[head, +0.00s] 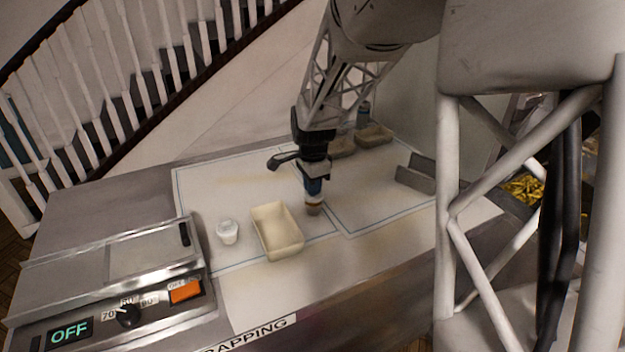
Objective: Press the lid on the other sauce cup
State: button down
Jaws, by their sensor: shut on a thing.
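One sauce cup (227,233) with a pale top stands on the white work surface, left of the cream tray. My gripper (313,194) points straight down, right of the tray. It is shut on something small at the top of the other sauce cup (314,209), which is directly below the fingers. The fingers hide much of that cup's top. I cannot tell whether they hold its lid or its rim, or how the lid sits.
The empty cream tray (292,247) lies between the two cups. More trays (374,136) and a grey angled holder (415,173) are at the back right. A control unit (120,290) reading OFF is at the front left.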

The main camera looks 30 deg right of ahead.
jog(key=shift+f, duration=0.5)
jog(key=shift+f, duration=0.2)
dwell(2.0)
jog(key=c, duration=0.7)
grip_release()
jog(key=shift+o, duration=0.2)
jog(key=shift+r, duration=0.25)
jog(key=shift+r, duration=3.25)
